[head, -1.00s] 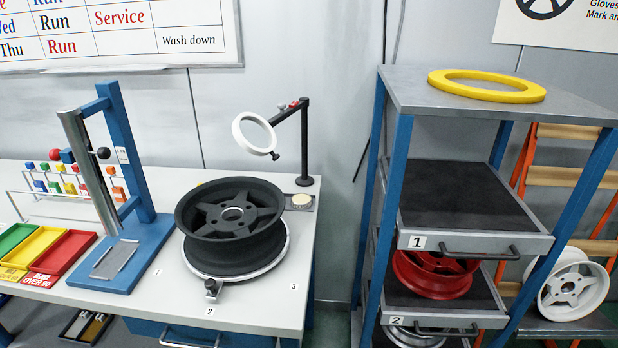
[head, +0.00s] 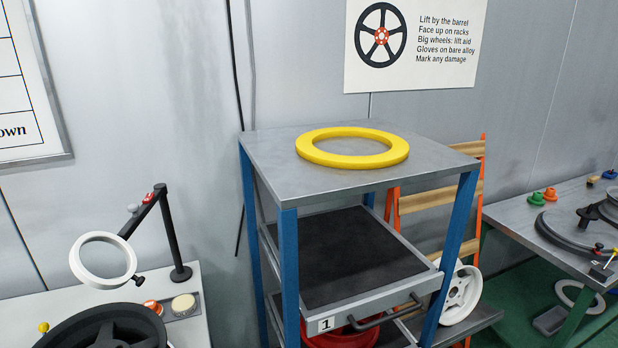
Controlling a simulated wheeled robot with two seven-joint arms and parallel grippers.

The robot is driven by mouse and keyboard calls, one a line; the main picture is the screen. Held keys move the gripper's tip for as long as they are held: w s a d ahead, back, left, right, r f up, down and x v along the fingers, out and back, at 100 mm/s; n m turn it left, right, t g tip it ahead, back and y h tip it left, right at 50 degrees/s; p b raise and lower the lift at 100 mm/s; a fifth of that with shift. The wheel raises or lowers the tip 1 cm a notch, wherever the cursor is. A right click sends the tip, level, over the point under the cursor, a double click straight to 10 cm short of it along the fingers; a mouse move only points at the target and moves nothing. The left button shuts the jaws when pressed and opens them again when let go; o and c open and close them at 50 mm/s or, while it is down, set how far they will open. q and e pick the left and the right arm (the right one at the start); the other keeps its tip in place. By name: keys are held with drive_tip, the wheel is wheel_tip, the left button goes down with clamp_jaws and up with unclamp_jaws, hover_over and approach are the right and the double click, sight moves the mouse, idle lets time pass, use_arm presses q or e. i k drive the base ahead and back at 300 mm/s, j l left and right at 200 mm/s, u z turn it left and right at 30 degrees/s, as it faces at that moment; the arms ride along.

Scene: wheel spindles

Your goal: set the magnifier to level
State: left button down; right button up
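The magnifier (head: 103,260) is a white ring on a black jointed arm at the left of the head view. Its dark post (head: 174,236) stands near the back right corner of the white bench. The ring hangs tilted at the arm's end, above and behind a black wheel (head: 110,332). A small dark knob (head: 139,280) sits at the ring's lower right, and a red part (head: 148,198) is on the arm. Neither of my grippers shows in the head view.
A blue-legged rack (head: 288,250) stands right of the bench, with a yellow ring (head: 352,147) on top and a drawer marked 1 (head: 360,300). A white wheel (head: 460,296) is behind it. A grey table (head: 530,210) with parts stands far right.

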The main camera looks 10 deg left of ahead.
sight(77, 268)
drive_tip(key=u, duration=1.25)
drive_tip(key=k+j, duration=0.15)
drive_tip(key=k+z, duration=0.05)
drive_tip(key=k, duration=0.05)
